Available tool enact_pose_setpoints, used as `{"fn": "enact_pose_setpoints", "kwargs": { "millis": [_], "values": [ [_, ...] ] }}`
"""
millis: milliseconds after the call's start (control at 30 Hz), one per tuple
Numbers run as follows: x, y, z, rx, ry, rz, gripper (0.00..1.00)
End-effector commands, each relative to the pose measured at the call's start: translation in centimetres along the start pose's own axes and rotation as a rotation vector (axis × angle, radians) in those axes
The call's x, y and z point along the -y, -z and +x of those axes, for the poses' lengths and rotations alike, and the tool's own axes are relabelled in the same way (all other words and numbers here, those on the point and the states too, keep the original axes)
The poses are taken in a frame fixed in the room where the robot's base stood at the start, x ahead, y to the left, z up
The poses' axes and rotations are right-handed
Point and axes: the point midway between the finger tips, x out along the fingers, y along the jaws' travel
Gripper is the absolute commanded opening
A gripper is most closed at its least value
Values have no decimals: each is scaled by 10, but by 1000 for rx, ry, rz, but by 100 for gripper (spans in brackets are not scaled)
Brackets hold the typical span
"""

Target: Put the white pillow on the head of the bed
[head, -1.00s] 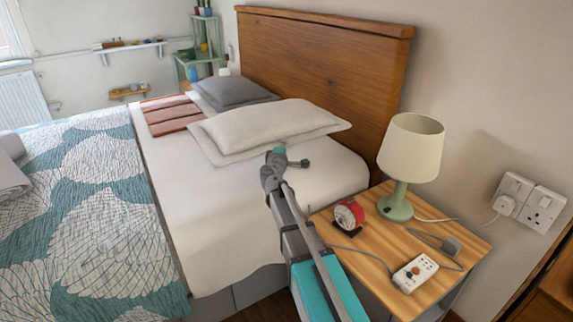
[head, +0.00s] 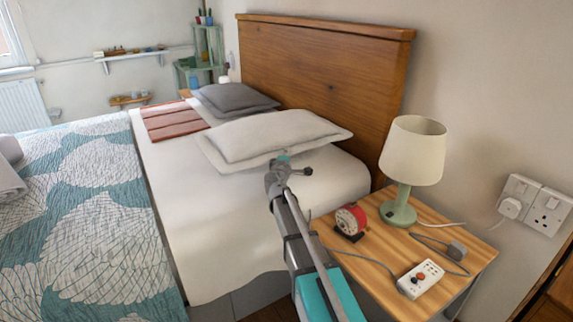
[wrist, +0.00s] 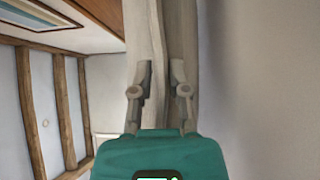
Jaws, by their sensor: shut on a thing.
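The white pillow (head: 275,135) lies at the head end of the bed (head: 215,240), close to the wooden headboard (head: 315,75). In the head view my gripper (head: 283,158) reaches the pillow's near edge, and its fingertips are hidden there. In the wrist view the two fingers (wrist: 160,90) pinch a fold of the pale pillow (wrist: 160,35) between them. I cannot tell whether the whole pillow rests on the mattress or its near edge is held up.
A grey pillow (head: 235,98) lies beyond the white one. At right, a wooden nightstand (head: 375,265) holds a lamp (head: 415,150), a red clock (head: 350,220) and a power strip (head: 420,278) with a cable. The white sheet in front of the pillow is clear.

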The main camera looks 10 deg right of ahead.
Motion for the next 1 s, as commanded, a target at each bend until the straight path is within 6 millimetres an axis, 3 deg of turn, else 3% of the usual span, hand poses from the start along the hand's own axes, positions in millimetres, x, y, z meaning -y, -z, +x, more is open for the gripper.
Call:
{"fn": "enact_pose_setpoints", "kwargs": {
  "millis": [400, 967, 1000],
  "values": [
    [33, -2, 4, 1, 0, 1, 0],
    [38, -2, 4, 1, 0, 1, 0],
    [37, -2, 4, 1, 0, 0, 27]
  ]
}}
